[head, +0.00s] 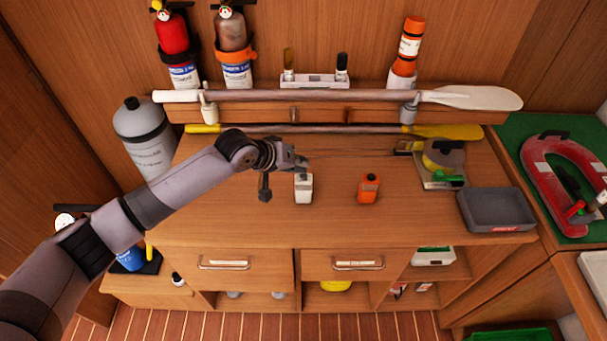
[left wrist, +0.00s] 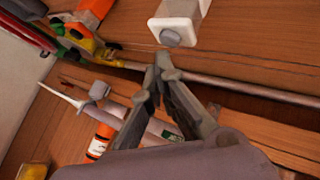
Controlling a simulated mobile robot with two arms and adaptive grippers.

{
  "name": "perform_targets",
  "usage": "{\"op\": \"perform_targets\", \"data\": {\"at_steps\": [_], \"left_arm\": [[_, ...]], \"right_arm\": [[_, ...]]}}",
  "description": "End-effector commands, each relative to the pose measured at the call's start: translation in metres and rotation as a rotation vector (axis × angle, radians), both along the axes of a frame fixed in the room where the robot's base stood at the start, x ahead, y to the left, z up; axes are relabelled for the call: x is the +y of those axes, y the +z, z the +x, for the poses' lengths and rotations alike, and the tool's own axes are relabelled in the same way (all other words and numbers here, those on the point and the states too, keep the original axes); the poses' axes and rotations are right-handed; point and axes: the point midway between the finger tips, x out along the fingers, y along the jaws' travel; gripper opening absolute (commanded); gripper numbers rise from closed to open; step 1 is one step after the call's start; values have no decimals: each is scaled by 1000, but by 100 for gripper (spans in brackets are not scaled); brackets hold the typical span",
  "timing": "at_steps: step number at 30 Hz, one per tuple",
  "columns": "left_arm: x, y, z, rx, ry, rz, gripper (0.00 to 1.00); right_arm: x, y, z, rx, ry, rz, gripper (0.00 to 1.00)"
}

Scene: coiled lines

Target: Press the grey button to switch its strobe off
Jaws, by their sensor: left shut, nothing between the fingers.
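A white strobe (head: 304,190) stands on the wooden worktop, and the grey button (head: 304,176) is on its top. In the left wrist view the white strobe (left wrist: 182,12) is at the top edge and its grey button (left wrist: 170,38) faces my fingers. My left gripper (head: 302,163) is shut and empty, just above and beside the button. Its fingertips (left wrist: 165,62) look a small gap away from the button. Whether the strobe is lit cannot be told. An orange strobe (head: 368,189) stands to the right. My right gripper is not in view.
Paddles (head: 300,96) lie along the back, above the worktop. A grey tray (head: 497,209) and a small stand with a yellow reel (head: 443,160) are at the right. A grey cylinder (head: 146,140) stands at the left. The front middle of the worktop is clear.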

Motion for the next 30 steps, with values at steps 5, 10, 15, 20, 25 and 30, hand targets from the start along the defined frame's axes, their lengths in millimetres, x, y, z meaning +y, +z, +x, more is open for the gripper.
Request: {"op": "perform_targets", "data": {"at_steps": [5,10,15,20,25,30], "left_arm": [[-1,-6,-1,1,-1,0,0],[0,-8,0,-1,-1,0,0],[0,-8,0,0,0,0,0],[0,-9,0,0,0,0,0],[0,-11,0,1,0,0,0],[0,-12,0,1,1,0,0]], "right_arm": [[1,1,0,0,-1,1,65],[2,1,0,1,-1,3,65],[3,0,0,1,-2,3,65],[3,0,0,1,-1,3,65],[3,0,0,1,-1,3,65],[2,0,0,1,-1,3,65]]}}
